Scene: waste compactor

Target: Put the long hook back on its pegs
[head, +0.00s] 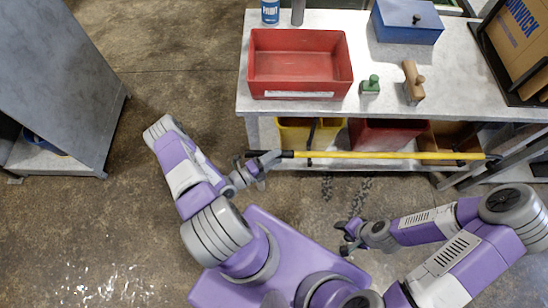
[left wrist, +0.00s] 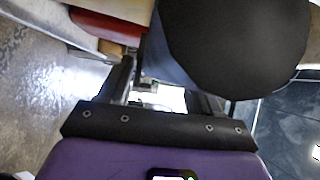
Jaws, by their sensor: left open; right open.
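The long hook, a yellow pole (head: 385,155) with black ends, lies level along the front of the bench in the head view. Its black left end is at my left gripper (head: 262,168), which is open; I cannot tell whether they touch. In the left wrist view a large black rounded shape fills the upper right, close to the open left fingers (left wrist: 160,95); I cannot tell what it is. Small dark pieces show by the pole, but I cannot tell whether they are the pegs or whether the pole rests on them. My right gripper (head: 350,236) is open and empty, below the pole.
The grey bench (head: 440,75) carries a red tray (head: 300,88), a blue box (head: 407,25), a green-handled stamp (head: 370,85) and a brown tool (head: 412,82). Yellow (head: 293,133) and red bins stand beneath it. A grey cabinet (head: 60,70) stands left; the floor between is clear.

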